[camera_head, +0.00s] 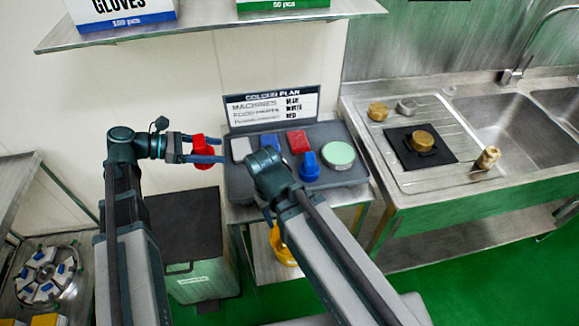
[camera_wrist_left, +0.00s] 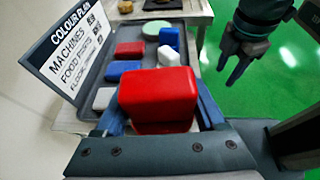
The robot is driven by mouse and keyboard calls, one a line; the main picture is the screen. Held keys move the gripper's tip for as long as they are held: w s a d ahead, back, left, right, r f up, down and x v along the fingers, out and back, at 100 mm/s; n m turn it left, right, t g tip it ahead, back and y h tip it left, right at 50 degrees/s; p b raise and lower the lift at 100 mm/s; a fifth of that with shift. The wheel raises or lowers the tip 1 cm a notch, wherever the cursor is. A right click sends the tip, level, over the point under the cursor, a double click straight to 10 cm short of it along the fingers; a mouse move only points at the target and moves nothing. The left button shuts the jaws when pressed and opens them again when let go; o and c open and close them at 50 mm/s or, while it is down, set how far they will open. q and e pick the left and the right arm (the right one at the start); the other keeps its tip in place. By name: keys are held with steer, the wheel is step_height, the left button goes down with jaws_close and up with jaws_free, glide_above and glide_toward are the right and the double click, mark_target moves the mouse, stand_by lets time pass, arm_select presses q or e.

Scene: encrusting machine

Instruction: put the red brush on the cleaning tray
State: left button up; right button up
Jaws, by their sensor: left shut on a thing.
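My left gripper (camera_head: 207,150) is shut on a red brush (camera_head: 203,152), just left of the cleaning tray.
On the tray are a white block (camera_head: 241,148), a blue one (camera_head: 270,142), another red one (camera_head: 298,141), an upright blue piece (camera_head: 309,166) and a round green pad (camera_head: 338,153). A grey bin (camera_head: 190,240) stands below left. A sink counter (camera_head: 480,182) is right.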

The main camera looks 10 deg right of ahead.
arm_select(q)
steer(key=shift+f+b, duration=0.3)
steer(key=shift+f, duration=0.6)
steer(key=shift+d+f, duration=0.1)
steer(key=shift+f, duration=0.05)
steer(key=d+m+g+b, duration=0.1)
steer(key=d, duration=0.9)
steer(key=f+b, duration=0.6)
steer(key=f, duration=0.1)
steer(key=f+b, duration=0.3)
steer(key=b, duration=0.1)
steer(key=shift+a+f, duration=0.25)
steer(key=shift+f, duration=0.15)
arm_select(e)
step_height(320, 180, down, 13)
steer(key=shift+a, duration=0.1)
arm_select(q)
steer(key=shift+f+b, duration=0.2)
steer(key=shift+b, duration=0.1)
steer(key=o, duration=1.5)
steer(key=shift+r, duration=0.1)
arm_select(e)
steer(key=shift+f, duration=0.1)
